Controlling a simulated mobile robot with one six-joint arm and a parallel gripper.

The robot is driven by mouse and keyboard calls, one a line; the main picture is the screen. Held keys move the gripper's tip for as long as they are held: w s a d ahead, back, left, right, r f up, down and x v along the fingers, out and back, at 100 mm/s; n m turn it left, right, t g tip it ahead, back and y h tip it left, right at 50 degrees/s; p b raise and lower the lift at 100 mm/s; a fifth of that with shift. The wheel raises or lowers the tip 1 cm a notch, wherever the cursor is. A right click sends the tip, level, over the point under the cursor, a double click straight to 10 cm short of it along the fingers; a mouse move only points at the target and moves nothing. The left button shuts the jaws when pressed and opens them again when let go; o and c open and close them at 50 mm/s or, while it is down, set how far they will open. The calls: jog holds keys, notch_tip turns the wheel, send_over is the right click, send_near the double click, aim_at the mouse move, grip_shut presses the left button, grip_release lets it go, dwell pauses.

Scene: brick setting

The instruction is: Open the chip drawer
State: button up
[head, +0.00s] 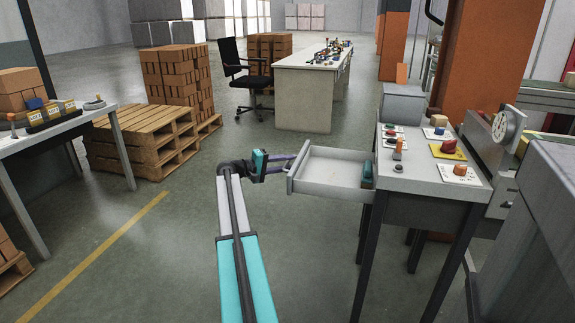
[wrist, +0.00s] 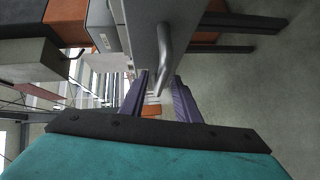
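The drawer (head: 330,168) is a light grey tray pulled far out to the left from under the grey worktable (head: 425,170). The two purple fingers stand apart on either side of the handle's lower end, with a visible gap on the right. In the head view my gripper (head: 300,156) is at the drawer's front face; contact with the handle cannot be told.
Small coloured parts on cards (head: 449,150) lie on the worktable. A grey cabinet (head: 548,230) stands close at the right. A side table (head: 60,130) and wooden pallets (head: 140,140) are at the left. The floor left of the drawer is clear.

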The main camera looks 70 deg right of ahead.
jog(key=p+v, duration=0.2)
jog(key=v, duration=1)
jog(key=shift+a, duration=0.35)
jog(key=shift+w, duration=0.1)
